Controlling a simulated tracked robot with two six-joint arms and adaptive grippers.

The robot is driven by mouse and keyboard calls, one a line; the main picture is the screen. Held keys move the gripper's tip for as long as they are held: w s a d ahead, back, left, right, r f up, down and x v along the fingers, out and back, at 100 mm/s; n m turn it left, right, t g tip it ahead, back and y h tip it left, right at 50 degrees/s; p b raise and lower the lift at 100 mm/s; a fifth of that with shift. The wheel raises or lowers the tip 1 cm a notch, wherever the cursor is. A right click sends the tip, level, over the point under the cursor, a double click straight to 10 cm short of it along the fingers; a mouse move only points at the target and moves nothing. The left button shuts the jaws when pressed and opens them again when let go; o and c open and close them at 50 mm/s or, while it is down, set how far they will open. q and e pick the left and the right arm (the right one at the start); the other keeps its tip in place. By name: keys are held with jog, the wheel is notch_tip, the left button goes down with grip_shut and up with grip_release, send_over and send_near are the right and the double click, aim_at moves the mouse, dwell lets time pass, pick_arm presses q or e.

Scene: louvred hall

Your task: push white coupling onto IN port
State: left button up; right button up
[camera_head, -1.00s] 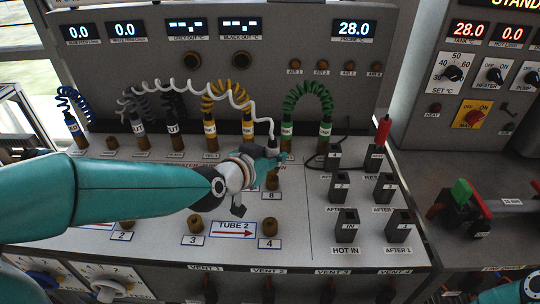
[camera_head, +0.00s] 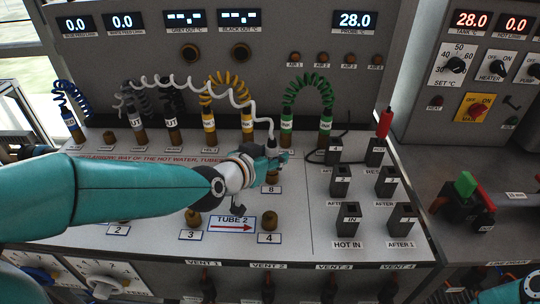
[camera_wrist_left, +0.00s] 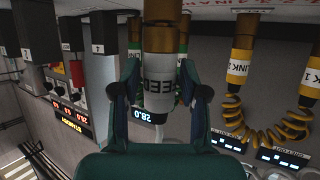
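The white coupling (camera_wrist_left: 161,92) has a brass collar and a white band lettered FEED. The IN port's label is not readable.
Yellow couplings (camera_head: 209,127) stand close to the left of my left gripper and green couplings (camera_head: 286,128) close to the right. Brass port 4 (camera_head: 270,221) and port 3 (camera_head: 193,218) are in front. Black valve blocks (camera_head: 348,218) stand at the right.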

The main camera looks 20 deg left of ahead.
pick_arm(q)
jog(key=shift+o, duration=0.8)
jog(key=s+r+p, duration=0.3)
jog(key=r+p, duration=0.1)
jog(key=r, duration=0.1)
jog(key=shift+s+a+r+p, duration=0.35)
jog(key=shift+s+a+r, duration=0.05)
jog(key=shift+a, duration=0.05)
jog(key=v, duration=0.7)
jog(key=shift+s, duration=0.2)
